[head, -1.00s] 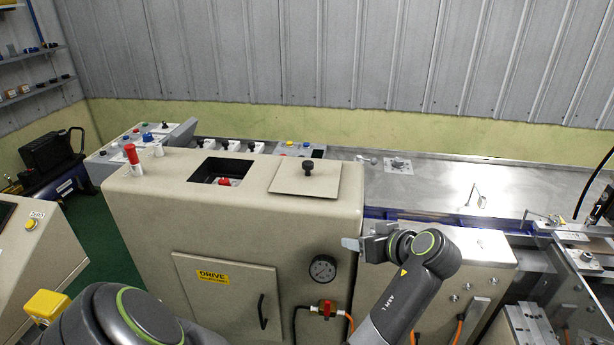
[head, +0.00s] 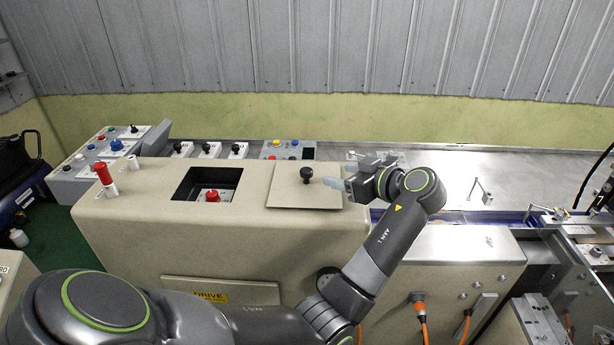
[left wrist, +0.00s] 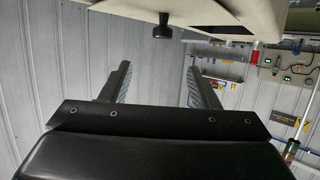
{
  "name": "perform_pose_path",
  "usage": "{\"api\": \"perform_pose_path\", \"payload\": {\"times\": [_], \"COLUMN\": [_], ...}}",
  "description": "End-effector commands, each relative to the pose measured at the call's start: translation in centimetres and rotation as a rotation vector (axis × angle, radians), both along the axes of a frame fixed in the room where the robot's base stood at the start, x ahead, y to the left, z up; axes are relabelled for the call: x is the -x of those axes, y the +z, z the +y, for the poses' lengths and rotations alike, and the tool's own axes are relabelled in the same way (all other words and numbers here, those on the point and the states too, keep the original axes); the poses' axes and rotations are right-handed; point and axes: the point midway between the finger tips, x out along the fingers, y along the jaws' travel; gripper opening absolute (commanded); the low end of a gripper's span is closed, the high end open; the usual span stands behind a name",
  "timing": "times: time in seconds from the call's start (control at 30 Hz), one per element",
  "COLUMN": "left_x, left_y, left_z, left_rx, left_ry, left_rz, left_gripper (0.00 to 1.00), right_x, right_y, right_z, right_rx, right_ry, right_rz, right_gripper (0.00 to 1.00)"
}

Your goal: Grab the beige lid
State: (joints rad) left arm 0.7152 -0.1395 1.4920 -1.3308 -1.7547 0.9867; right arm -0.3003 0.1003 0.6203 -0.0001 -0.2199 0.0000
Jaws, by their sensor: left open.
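The beige lid (head: 290,192) is a flat square plate with a black knob (head: 306,174). It lies on top of the beige machine cabinet (head: 140,215), right of a square opening. My left gripper (head: 335,184) is open and empty, just right of the knob, with its fingertips over or beside the lid's right edge. In the left wrist view the open fingers (left wrist: 160,85) show with a gap between them, and the knob (left wrist: 162,27) appears beyond them, near the top middle. The right gripper is not seen.
The square opening (head: 211,186) holds a red button (head: 212,195). A red-topped post (head: 104,173) stands at the cabinet's left end. Control boxes (head: 205,150) line the back.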

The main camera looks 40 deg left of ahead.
Motion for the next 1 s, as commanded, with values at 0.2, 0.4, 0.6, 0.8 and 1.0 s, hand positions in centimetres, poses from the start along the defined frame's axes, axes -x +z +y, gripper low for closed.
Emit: {"api": "perform_pose_path", "payload": {"times": [0.2,0.4,0.6,0.8,1.0], "left_x": [-0.9,-1.2,-1.4,-1.8,-2.1], "left_y": [-1.1,-1.9,-2.4,-3.5,-4.2], "left_z": [4.0,5.2,6.7,8.9,9.8], "left_rx": [-0.003,-0.001,-0.002,-0.003,0.000], "left_ry": [0.001,-0.001,0.001,0.001,-0.001], "left_rz": [0.004,0.003,0.004,0.005,0.002], "left_gripper": [0.55,0.55,0.55,0.55,0.55], "right_x": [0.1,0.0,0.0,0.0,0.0], "right_y": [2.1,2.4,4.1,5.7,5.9], "right_z": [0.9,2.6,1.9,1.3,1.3], "right_rx": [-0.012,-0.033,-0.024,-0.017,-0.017], "right_ry": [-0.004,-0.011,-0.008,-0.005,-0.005], "right_rz": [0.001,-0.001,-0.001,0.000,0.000], "right_gripper": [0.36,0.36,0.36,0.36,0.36]}}
